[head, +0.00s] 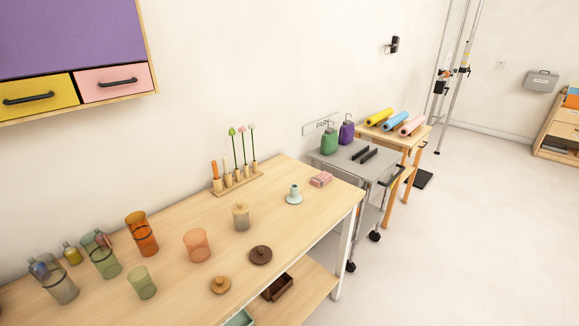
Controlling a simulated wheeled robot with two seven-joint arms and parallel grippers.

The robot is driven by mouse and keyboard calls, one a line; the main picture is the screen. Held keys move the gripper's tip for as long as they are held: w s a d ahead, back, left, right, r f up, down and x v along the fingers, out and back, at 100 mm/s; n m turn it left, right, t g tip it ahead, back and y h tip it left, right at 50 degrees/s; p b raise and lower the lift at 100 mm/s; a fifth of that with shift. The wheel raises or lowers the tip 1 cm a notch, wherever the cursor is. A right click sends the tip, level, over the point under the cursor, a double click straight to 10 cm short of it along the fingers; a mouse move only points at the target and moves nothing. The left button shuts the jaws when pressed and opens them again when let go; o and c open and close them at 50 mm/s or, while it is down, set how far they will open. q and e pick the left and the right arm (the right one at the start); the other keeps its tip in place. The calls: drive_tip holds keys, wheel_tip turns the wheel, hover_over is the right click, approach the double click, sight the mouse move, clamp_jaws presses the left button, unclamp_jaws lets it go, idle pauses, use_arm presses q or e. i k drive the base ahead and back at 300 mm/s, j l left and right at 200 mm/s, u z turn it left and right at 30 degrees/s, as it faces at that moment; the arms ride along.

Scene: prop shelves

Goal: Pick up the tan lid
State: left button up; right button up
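A round tan lid (220,286) with a small knob lies on the wooden table (185,285), near its front edge. A dark brown lid (260,256) of similar shape lies to its right and a little farther back. A jar (240,222) behind them has a light tan top with a knob. Neither of my grippers shows in the head view.
An orange-pink glass (196,247) and a green glass (142,283) stand left of the tan lid. More coloured glasses stand at the left. A dark box (277,288) sits on the lower shelf.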

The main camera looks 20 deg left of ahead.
sight(220, 284)
drive_tip(key=j+u, duration=0.1)
drive_tip(key=u, duration=0.35)
drive_tip(key=i+u, duration=0.1)
drive_tip(key=u, duration=0.35)
drive_tip(key=j+u, duration=0.1)
drive_tip(key=u, duration=0.35)
drive_tip(key=i+l, duration=0.05)
